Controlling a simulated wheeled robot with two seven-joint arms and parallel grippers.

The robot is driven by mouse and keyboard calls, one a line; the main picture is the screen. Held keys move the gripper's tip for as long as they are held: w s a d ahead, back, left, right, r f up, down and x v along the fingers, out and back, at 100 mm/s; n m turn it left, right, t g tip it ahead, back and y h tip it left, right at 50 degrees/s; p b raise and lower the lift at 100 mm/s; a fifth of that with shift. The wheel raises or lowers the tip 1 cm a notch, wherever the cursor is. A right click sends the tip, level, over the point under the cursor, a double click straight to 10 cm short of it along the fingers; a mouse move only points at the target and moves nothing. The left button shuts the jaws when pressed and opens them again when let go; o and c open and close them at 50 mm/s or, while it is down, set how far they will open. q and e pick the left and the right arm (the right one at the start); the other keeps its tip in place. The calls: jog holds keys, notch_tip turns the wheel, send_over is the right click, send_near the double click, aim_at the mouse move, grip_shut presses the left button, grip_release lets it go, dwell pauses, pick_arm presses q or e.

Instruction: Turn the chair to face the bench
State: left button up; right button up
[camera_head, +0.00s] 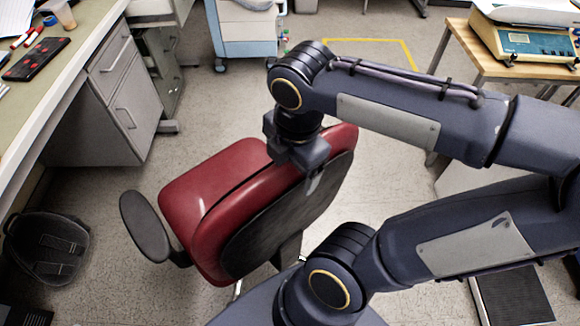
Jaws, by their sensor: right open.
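The red chair (203,185) stands on the floor in the middle of the view. Its seat points to the upper left, towards the bench (88,35) along the left side. The black rear of its backrest (277,222) is turned to the lower right. One black armrest (147,226) shows; the chair's base is mostly hidden. My right gripper (312,180) is open at the top of the backrest, with one finger showing against its rear side. Whether it touches, and where the other finger lies, I cannot tell. My left gripper is not in view.
Grey drawers (120,95) stand under the bench. A black bag (47,247) lies on the floor at the left. A blue and white cart (246,32) stands at the back. A wooden table (462,52) with a device is at the upper right. Floor beyond the chair is clear.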

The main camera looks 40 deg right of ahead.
jog(key=shift+f, duration=0.8)
jog(key=c, duration=1.4)
